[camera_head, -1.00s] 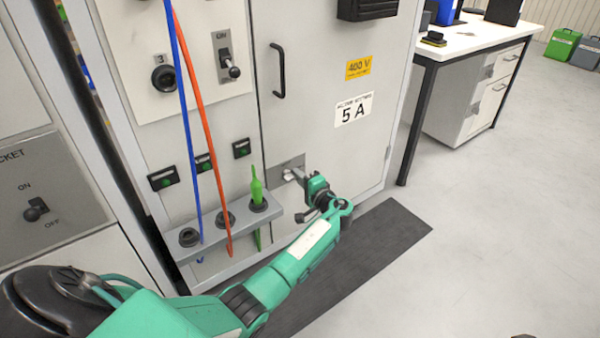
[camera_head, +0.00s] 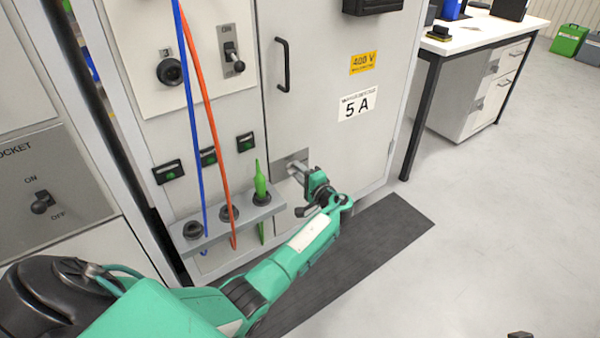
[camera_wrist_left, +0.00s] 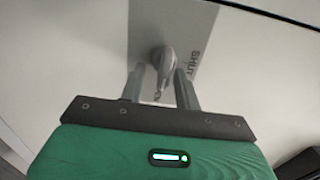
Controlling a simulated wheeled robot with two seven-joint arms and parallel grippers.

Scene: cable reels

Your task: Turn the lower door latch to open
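The lower door latch is a grey metal handle on a grey plate (camera_head: 281,164) low on the cabinet door (camera_head: 330,140). My left gripper (camera_head: 299,174) is at this latch, reaching in from the lower right. In the left wrist view the latch handle (camera_wrist_left: 163,62) points down toward me, between the two fingertips of my left gripper (camera_wrist_left: 160,76). The fingers stand apart, one on each side of the handle, with a gap at the left finger. The plate carries lettering that reads "SHUT" beside the handle.
Blue (camera_head: 190,100) and orange (camera_head: 205,120) cables hang in front of the cabinet. A dark mat (camera_head: 385,235) lies below; a desk (camera_head: 480,40) stands right.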

